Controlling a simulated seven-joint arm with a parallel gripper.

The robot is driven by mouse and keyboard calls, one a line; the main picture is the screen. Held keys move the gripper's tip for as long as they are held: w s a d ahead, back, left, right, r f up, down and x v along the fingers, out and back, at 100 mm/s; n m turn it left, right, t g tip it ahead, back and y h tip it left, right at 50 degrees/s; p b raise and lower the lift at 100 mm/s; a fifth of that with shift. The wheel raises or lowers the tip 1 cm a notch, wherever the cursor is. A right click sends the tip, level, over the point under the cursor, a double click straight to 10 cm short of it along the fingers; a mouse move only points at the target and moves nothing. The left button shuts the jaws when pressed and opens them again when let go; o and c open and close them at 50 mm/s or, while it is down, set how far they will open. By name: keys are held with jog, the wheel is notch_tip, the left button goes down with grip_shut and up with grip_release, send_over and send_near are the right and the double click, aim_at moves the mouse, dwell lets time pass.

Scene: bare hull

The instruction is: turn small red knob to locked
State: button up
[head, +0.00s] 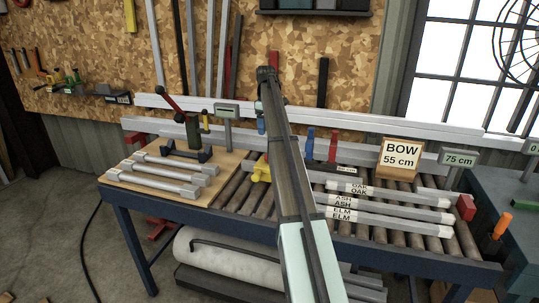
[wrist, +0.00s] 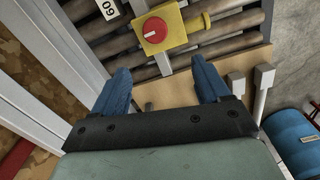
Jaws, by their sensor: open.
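The small red knob (wrist: 155,30) is round with a short white mark and sits on a yellow block (wrist: 176,41) in the wrist view. The yellow block also shows in the head view (head: 261,172), on the rollers just left of my arm and partly hidden by it; the knob is not clear there. My gripper (wrist: 160,78) is open and empty, its two blue fingers apart. In the wrist view the knob lies beyond the fingertips, between their lines and slightly left of centre. The fingers do not touch it. No locked marking is readable.
Grey bars lie on a wooden board (head: 118,176) at the left. Labelled bars (head: 385,211) lie on the rollers at the right, near the "BOW 55 cm" sign (head: 401,158). Pale rails (wrist: 62,50) run along the left of the wrist view.

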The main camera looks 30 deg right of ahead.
jog(key=f, duration=0.4)
jog(key=d+f, duration=0.1)
jog(key=f, duration=0.8)
jog(key=shift+s+d+f, duration=0.15)
jog(key=shift+s+f, duration=0.05)
jog(key=shift+f, duration=0.05)
jog(key=c, duration=1)
